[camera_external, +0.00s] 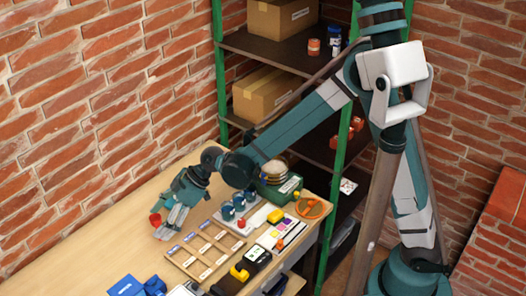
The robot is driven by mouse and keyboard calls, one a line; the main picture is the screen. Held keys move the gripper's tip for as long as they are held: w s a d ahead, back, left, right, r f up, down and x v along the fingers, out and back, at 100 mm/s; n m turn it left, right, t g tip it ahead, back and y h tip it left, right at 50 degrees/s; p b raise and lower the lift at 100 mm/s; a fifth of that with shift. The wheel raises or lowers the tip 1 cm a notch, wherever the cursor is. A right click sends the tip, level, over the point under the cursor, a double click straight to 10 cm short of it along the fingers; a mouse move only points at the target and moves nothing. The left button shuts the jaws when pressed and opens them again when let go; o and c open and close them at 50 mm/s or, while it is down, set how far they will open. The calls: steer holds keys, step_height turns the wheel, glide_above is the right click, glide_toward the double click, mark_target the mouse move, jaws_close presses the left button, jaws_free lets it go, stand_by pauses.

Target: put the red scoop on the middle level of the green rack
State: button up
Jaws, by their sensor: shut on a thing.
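My gripper (168,226) is at the left over the wooden workbench, pointing down, with its fingers shut. A small red object, which looks like the red scoop (155,219), shows at the left side of the fingers; the fingers hide part of it. I cannot tell whether it touches the bench. The green rack (221,85) stands at the back, with green posts and dark shelves. A shelf (290,52) carries a cardboard box, a red can and a blue can. The shelf below carries another cardboard box (265,93). My arm covers part of the rack.
The bench (100,245) is bare at left. A divided wooden tray (208,250), a green container (280,188), a yellow-black tool (240,272) and blue items (135,286) crowd its right and front. Brick walls stand behind. Red items (355,124) sit on the rack's right side.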

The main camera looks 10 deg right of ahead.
steer(key=n+g, duration=0.1)
glide_above(163, 259)
steer(key=shift+f, duration=0.95)
steer(key=shift+f, duration=0.1)
steer(key=shift+f+b, duration=0.45)
steer(key=shift+f, duration=2.6)
steer(key=shift+f+b, duration=0.4)
steer(key=shift+f, duration=1.45)
steer(key=shift+f, duration=0.2)
steer(key=o, duration=0.9)
steer(key=shift+r, duration=0.25)
